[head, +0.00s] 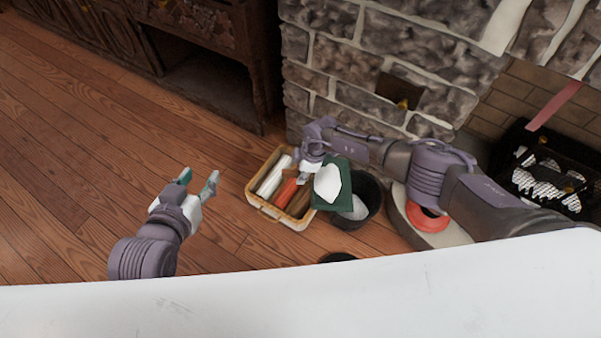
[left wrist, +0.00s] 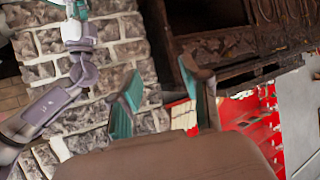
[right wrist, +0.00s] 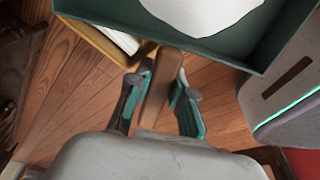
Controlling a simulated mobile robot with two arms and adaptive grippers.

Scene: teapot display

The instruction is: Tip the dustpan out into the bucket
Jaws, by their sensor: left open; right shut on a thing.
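The green dustpan (head: 345,172) carries a white heap (head: 328,183) and is held over the left part of the dark bucket (head: 371,212). Something pale lies inside the bucket, part of which the dustpan hides. My right gripper (head: 305,172) is shut on the dustpan's brown handle (right wrist: 158,88), seen between its fingers (right wrist: 158,95) in the right wrist view. The dustpan's green rim (right wrist: 115,28) and the white heap (right wrist: 200,12) fill the top there. My left gripper (head: 200,176) is open and empty above the floor at left; its parted fingers (left wrist: 163,95) show in the left wrist view.
A yellowish crate (head: 255,203) holding white, orange and brown items stands left of the bucket, close beside it. The stone fireplace (head: 345,50) rises behind. A dark carved cabinet (head: 215,60) stands at the back left. The wooden floor (head: 80,170) at left is clear.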

